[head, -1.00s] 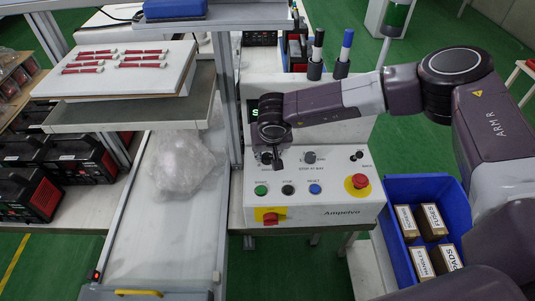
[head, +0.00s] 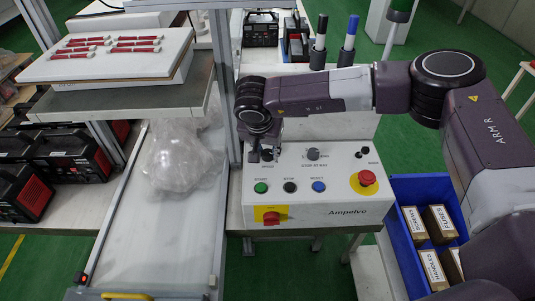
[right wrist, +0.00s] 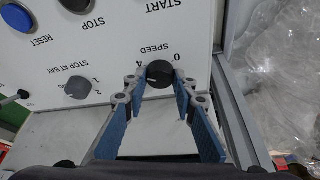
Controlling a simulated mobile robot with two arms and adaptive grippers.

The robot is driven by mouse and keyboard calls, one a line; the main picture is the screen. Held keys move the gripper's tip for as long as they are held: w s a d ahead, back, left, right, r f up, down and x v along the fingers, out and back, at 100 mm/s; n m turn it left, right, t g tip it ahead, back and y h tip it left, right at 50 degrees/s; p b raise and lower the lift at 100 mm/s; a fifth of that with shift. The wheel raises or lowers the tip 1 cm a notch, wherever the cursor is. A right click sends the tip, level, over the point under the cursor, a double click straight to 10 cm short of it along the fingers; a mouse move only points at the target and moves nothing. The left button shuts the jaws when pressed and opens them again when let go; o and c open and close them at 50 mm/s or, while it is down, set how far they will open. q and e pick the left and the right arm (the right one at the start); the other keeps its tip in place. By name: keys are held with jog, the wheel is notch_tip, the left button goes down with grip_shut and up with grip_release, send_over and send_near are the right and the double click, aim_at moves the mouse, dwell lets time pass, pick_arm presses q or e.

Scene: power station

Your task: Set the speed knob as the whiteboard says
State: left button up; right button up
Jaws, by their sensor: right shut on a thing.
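The speed knob (right wrist: 159,74) is black and round, with a pale pointer mark, on the control panel (right wrist: 110,60). In the right wrist view the panel's lettering is upside down, with "SPEED" and the figures 0 and 4 by the knob. My right gripper (right wrist: 160,84) has its fingertips on both sides of the knob and is shut on it. In the head view this gripper (head: 260,152) is small and dark at the panel's upper left. The exact pointer setting is hard to read. I see no whiteboard. My left gripper is not in view.
The stop-at-bay knob (head: 313,154), start button (head: 261,187), reset button (head: 319,186) and red emergency stop (head: 367,177) are close by. A metal post (head: 226,90) stands just left of the panel. A blue bin (head: 402,250) with boxes is at the right.

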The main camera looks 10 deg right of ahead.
jog(key=shift+r, duration=0.1)
jog(key=o, duration=1.1)
jog(key=shift+o, duration=0.2)
jog(key=v, duration=1.2)
